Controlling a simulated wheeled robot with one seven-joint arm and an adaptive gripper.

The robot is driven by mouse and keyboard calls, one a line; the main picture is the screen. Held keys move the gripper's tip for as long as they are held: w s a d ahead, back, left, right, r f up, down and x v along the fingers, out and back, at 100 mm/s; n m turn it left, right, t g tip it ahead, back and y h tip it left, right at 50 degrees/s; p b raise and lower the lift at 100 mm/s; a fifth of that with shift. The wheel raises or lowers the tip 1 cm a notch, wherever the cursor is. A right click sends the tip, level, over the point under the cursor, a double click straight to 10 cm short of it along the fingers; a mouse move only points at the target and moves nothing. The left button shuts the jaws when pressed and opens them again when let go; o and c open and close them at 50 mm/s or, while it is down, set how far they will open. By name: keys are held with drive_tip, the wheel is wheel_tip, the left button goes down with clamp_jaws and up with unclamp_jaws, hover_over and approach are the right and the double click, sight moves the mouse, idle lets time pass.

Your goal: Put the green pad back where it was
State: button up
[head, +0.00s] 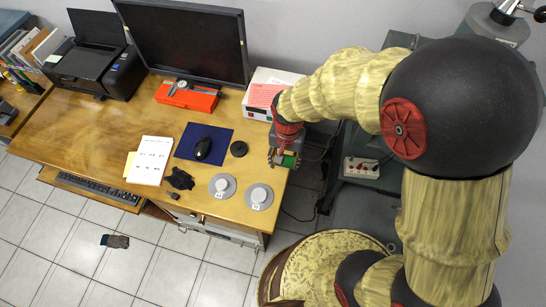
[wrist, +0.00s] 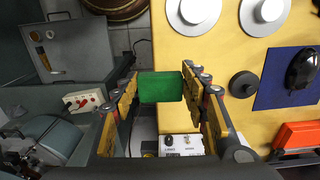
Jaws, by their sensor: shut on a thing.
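My gripper (head: 283,158) is shut on the green pad (head: 290,161) and holds it by the desk's right edge in the head view. The wrist view shows the pad (wrist: 161,87) as a flat green rectangle between the two fingers, with one finger against each side. In that view it overlaps the edge of the wooden desk (wrist: 222,45). Its height above the desk is hard to tell. In the head view the fingers hide part of the pad.
Two grey discs with white knobs (head: 222,186) (head: 259,196) and a black disc (head: 239,149) lie near the desk's right end. A blue mat (head: 215,136) bears a mouse. A white box (head: 266,100) stands behind. Grey-green equipment with a red-knobbed box (head: 361,168) stands right of the desk.

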drive_tip(key=w, duration=0.1)
drive_tip(key=w+a+f, duration=0.1)
drive_tip(key=w+f+b, duration=0.1)
drive_tip(key=shift+w+a+f, duration=0.1)
drive_tip(key=shift+w+a, duration=0.15)
drive_tip(key=shift+w, duration=0.1)
drive_tip(key=w+f, duration=0.1)
drive_tip(key=w+a+f+b, duration=0.1)
drive_tip(key=f, duration=0.1)
drive_tip(key=w+f, duration=0.1)
drive_tip(key=f, duration=0.1)
drive_tip(key=shift+w+a+b, duration=0.25)
drive_tip(key=shift+w+b, duration=0.15)
drive_tip(key=shift+w+a+f+b, duration=0.15)
drive_tip(key=shift+f+b, duration=0.15)
drive_tip(key=shift+f, duration=0.55)
drive_tip(key=shift+w+d+f+b, duration=0.1)
drive_tip(key=shift+f+b, duration=0.15)
drive_tip(key=shift+f, duration=0.6)
drive_tip(key=shift+f, duration=0.2)
drive_tip(key=o, duration=1)
drive_tip(key=shift+r, duration=0.2)
wheel_tip(320, 180, up, 12)
drive_tip(key=p, duration=0.3)
drive_tip(key=shift+r, duration=0.15)
